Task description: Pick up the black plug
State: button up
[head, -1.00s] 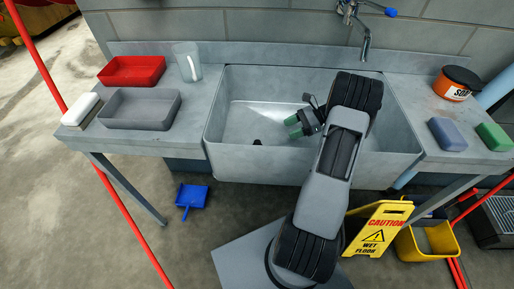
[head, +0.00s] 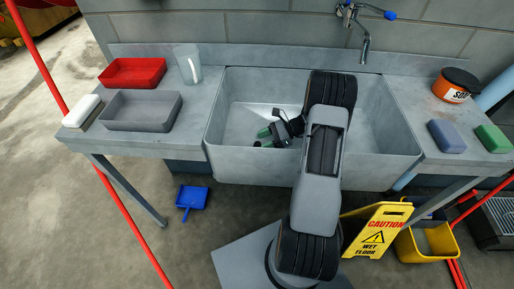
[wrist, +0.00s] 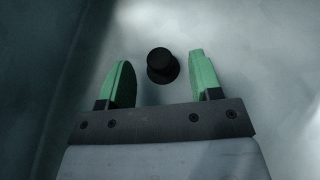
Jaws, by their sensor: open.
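The black plug (wrist: 162,66) lies on the sink floor in the wrist view, just beyond and between my gripper's two green fingertips. My gripper (wrist: 162,80) is open, with a gap on each side of the plug, and nothing is held. In the head view my gripper (head: 263,138) is low inside the grey sink (head: 237,125), left of my arm. The plug is hard to make out there, since it is small and dark close to the fingers.
The sink walls surround my gripper; one wall (wrist: 45,60) shows at the left of the wrist view. A tap (head: 362,28) hangs above the back. Red (head: 133,72) and grey (head: 140,110) trays stand left, a blue sponge (head: 446,136) right.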

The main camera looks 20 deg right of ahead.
jog(key=shift+x, duration=0.85)
jog(key=c, duration=1)
